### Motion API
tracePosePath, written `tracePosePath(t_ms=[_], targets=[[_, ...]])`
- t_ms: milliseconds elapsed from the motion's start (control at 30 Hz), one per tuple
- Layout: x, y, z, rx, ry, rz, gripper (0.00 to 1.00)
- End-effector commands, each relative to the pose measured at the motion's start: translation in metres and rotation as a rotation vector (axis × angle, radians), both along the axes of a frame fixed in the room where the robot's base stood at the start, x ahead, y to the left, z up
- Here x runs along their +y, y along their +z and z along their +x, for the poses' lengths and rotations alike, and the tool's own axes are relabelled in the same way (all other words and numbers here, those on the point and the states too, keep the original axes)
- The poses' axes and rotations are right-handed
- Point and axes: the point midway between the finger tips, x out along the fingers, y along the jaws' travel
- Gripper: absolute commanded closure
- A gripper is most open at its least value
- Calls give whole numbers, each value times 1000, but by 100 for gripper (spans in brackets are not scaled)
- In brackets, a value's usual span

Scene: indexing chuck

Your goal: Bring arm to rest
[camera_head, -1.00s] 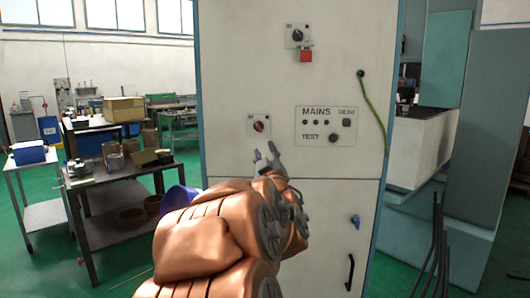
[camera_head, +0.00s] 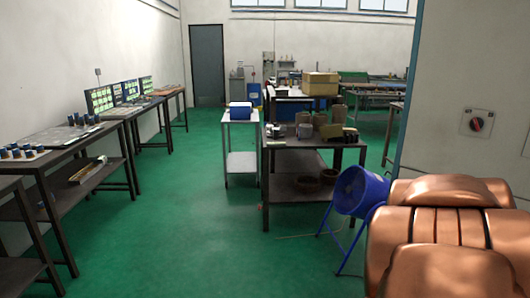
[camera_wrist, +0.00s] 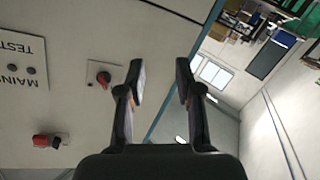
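My gripper (camera_wrist: 160,82) shows in the wrist view with its two fingers apart and nothing between them. It is in front of the pale cabinet, near the cabinet's edge. In the head view my copper-coloured arm fills the lower right corner, and the gripper itself is out of that picture. The pale cabinet (camera_head: 455,75) stands at the right of the head view. A red rotary switch (camera_head: 476,124) is on its face, and it also shows left of the fingers in the wrist view (camera_wrist: 103,79).
A blue drum-shaped fan (camera_head: 358,190) on a stand is close to my arm. A dark bench (camera_head: 290,157) and a small white cart (camera_head: 240,163) stand behind it. Workbenches (camera_head: 45,150) line the left wall. The green floor (camera_head: 185,215) between is clear.

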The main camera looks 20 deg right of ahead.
Motion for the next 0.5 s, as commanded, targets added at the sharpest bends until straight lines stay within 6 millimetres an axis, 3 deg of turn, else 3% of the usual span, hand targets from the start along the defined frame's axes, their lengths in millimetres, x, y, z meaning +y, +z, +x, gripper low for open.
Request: tracePosePath(t_ms=[233,500], targets=[[83,-60,12,174,52,275,66],[192,-122,-12,436,124,547,66]])
